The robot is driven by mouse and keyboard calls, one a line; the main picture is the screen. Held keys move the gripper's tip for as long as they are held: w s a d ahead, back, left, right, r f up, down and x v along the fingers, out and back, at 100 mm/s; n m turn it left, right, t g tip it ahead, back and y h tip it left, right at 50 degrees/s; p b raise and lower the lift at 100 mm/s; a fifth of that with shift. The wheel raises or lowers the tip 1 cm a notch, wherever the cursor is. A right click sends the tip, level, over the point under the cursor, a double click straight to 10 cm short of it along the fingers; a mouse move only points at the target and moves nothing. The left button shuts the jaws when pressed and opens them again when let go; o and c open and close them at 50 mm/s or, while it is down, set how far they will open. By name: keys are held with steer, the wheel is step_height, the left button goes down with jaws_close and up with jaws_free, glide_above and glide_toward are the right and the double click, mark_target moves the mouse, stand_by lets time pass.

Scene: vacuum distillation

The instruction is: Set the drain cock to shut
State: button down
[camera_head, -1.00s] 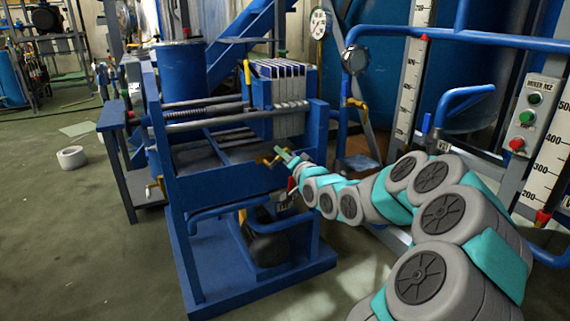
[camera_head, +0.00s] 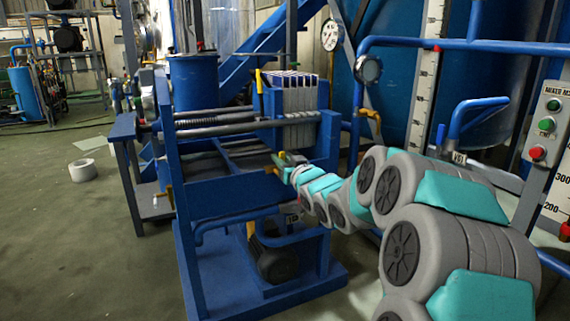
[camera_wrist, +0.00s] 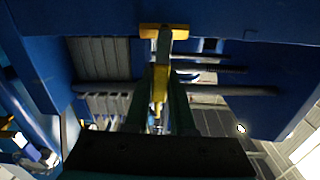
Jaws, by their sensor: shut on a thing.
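A yellow cock handle (camera_wrist: 160,84) shows in the wrist view between my gripper's two dark green fingers (camera_wrist: 163,78). A yellow crosspiece (camera_wrist: 163,31) is at its upper end, against blue metal. In the head view, my gripper (camera_head: 285,160) is at the front of the blue filter press frame (camera_head: 225,184), and a bit of yellow (camera_head: 271,170) shows beside its tip. My gripper is shut on this handle. The fingers and arm hide part of it in the head view. No label on it is readable, so the pictures alone do not confirm it as the drain cock.
White filter plates (camera_head: 298,115) stand in the press above my gripper. A dark pump (camera_head: 278,262) sits low in the frame. Other yellow handles show on the press top (camera_head: 258,81) and at the right pipe (camera_head: 372,118). Open floor (camera_head: 90,250) lies to the left.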

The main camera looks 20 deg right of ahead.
steer(key=shift+a+n, duration=0.25)
steer(key=shift+n, duration=0.25)
steer(key=c, duration=0.8)
jaws_free()
steer(key=shift+o, duration=0.2)
steer(key=s, duration=0.7)
steer(key=shift+s, duration=0.4)
steer(key=shift+d+p, duration=0.1)
steer(key=shift+p, duration=0.2)
